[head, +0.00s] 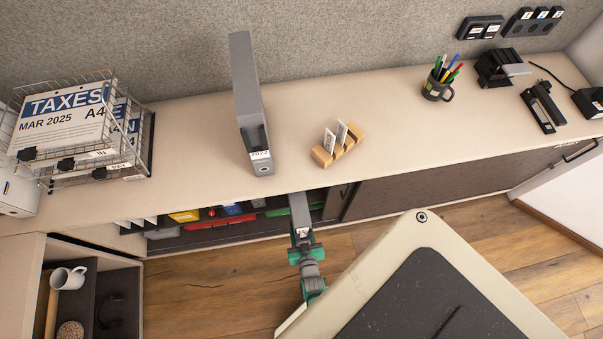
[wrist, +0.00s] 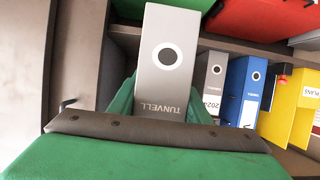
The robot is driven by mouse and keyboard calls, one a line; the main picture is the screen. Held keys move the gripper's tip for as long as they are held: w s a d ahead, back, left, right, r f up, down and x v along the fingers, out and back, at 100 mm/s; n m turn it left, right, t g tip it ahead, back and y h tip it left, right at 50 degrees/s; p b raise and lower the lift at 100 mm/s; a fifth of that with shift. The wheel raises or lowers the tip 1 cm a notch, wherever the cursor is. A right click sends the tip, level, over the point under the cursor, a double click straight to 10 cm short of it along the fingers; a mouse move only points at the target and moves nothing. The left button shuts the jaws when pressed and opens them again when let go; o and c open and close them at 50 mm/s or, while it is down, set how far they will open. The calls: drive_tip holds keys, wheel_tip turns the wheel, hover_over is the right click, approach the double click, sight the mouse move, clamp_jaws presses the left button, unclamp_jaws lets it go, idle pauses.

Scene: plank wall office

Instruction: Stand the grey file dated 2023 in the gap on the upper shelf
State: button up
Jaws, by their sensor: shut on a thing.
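My gripper (head: 303,252) is shut on a grey file (wrist: 165,75). The file has a round finger hole and the word TUNVELL, upside down in the wrist view. I cannot read a date on it. In the head view this grey file (head: 298,207) reaches from the green jaws to the open cabinet front under the counter. In the wrist view it lies in front of the space beside the grey 2024 file (wrist: 210,82), partly covering that space. I cannot tell how far in it is. A blue file (wrist: 243,90) and yellow files (wrist: 283,105) follow to the right.
A wooden card holder (head: 338,145), pen mug (head: 438,88) and wire trays (head: 80,125) are there too. A brown side panel (wrist: 75,60) is close left in the wrist view.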

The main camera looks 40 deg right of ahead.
drive_tip(key=shift+w+d+r, duration=0.1)
drive_tip(key=shift+w+d, duration=1.6)
drive_tip(key=shift+w, duration=1.05)
drive_tip(key=shift+w+d, duration=1.65)
drive_tip(key=shift+w, duration=1.15)
drive_tip(key=shift+w+d+r, duration=0.1)
drive_tip(key=shift+w+d, duration=1.6)
drive_tip(key=shift+w, duration=1.05)
drive_tip(key=shift+d+f, duration=0.2)
drive_tip(key=shift+f, duration=0.45)
drive_tip(key=shift+a+f, duration=0.1)
drive_tip(key=shift+f, duration=0.45)
drive_tip(key=o, duration=1.5)
drive_tip(key=shift+s+f, duration=0.1)
drive_tip(key=shift+s, duration=0.1)
